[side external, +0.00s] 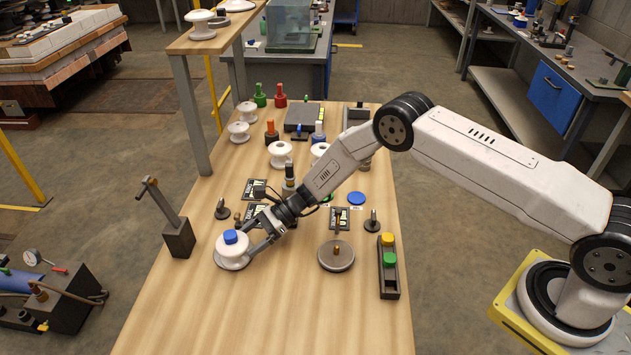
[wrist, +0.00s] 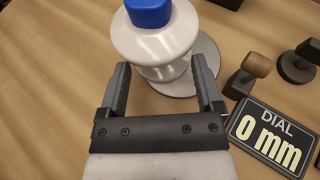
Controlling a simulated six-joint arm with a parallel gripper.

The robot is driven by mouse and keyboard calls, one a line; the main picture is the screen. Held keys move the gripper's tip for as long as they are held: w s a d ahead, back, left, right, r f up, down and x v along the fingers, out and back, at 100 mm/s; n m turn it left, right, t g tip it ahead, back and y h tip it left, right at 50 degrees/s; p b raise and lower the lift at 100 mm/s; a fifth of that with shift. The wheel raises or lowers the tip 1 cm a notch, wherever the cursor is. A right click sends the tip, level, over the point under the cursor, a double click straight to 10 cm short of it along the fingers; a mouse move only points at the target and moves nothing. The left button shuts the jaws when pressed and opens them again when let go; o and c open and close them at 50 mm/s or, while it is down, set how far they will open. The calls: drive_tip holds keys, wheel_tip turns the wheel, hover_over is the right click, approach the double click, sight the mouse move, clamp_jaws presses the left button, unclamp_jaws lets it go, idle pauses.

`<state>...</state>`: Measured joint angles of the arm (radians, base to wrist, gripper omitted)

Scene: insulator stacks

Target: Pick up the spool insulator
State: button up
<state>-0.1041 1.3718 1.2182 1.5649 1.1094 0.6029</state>
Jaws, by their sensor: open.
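A white spool insulator (side external: 232,250) with a blue cap (side external: 231,237) stands upright on the left part of the wooden bench. In the wrist view, the spool insulator (wrist: 155,42) stands on a grey round base (wrist: 203,68). My gripper (side external: 252,238) reaches in low from the right, at the insulator's side. In the wrist view, my gripper (wrist: 162,72) is open, with one finger on each side of the insulator's lower part. I cannot tell whether the fingers touch it.
A dark lever stand (side external: 178,236) is left of the insulator. A "DIAL 0 mm" plate (wrist: 272,137) and small dark knobs lie to the right. Several other white insulators (side external: 280,154) stand farther back. Bare wood (side external: 210,315) lies in front.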

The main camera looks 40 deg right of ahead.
sight(239, 249)
drive_tip(key=shift+x, duration=1.85)
clamp_jaws()
